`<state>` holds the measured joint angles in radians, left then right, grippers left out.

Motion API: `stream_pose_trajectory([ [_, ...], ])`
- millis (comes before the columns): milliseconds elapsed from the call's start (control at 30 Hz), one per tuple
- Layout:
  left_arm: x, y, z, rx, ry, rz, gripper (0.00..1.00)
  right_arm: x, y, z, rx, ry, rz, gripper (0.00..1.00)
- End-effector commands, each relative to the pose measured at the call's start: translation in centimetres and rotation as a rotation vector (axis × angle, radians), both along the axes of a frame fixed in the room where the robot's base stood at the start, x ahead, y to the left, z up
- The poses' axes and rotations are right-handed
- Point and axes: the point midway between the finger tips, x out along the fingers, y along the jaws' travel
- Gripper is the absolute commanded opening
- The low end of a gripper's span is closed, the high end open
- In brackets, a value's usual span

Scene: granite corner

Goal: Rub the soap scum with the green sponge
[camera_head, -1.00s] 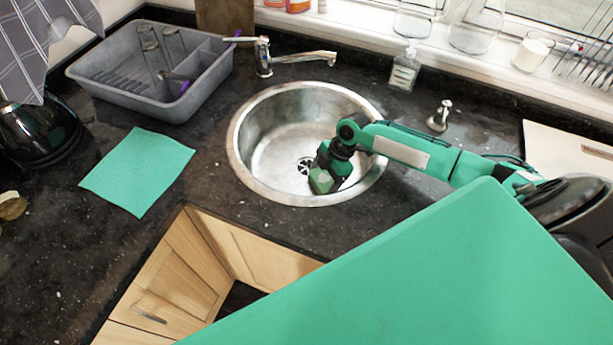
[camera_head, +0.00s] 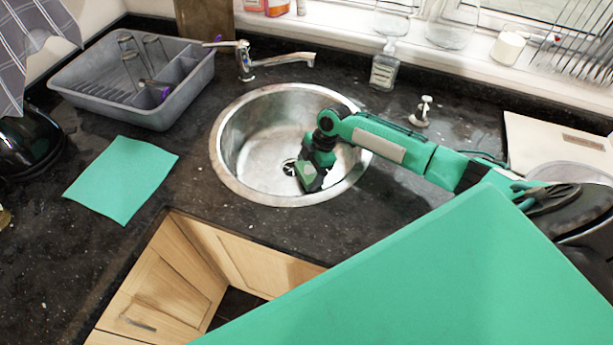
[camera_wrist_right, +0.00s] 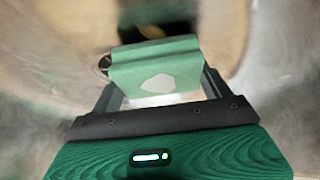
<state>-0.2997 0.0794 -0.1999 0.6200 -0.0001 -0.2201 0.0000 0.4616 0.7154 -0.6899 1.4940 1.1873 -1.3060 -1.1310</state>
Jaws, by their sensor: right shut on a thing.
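My right gripper (camera_head: 311,182) reaches down into the round steel sink (camera_head: 262,165), just right of the drain. The green sponge (camera_wrist_right: 155,68) is between its fingers in the right wrist view, with a pale patch on its face. The gripper is shut on it. In the head view the sponge (camera_head: 306,171) shows as a small lighter green block low in the bowl. I cannot tell whether it touches the metal. I cannot clearly make out the soap scum; the bowl shows brownish and whitish tones. My left gripper is not in view.
A tap (camera_head: 246,62) stands behind the sink, its spout over the back rim. A grey dish rack (camera_head: 95,97) and a green cloth (camera_head: 122,180) are to the left. A soap bottle (camera_head: 385,67) and a small white-topped fitting (camera_head: 421,112) stand behind my right arm.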

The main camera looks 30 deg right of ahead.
Motion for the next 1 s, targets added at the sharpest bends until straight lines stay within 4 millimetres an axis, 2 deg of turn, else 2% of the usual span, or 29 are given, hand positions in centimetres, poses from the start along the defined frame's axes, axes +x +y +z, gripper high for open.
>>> stream_pose_trajectory([
  [33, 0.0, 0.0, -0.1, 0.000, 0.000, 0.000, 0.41, 0.5, -0.7, 0.0, -0.015, 0.000, -0.008, 0.61],
  [267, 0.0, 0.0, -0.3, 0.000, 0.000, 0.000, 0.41, 0.8, -0.3, -0.2, -0.013, 0.002, -0.005, 0.61],
  [600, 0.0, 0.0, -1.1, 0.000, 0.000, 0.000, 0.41, 1.9, -1.5, -0.3, -0.010, 0.002, -0.003, 0.61],
  [767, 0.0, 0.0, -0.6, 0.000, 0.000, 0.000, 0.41, 1.4, -1.9, -0.2, -0.010, 0.004, -0.002, 0.61],
  [1000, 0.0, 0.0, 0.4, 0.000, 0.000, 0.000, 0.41, -0.4, -3.4, -0.3, -0.013, 0.014, -0.008, 0.61],
])
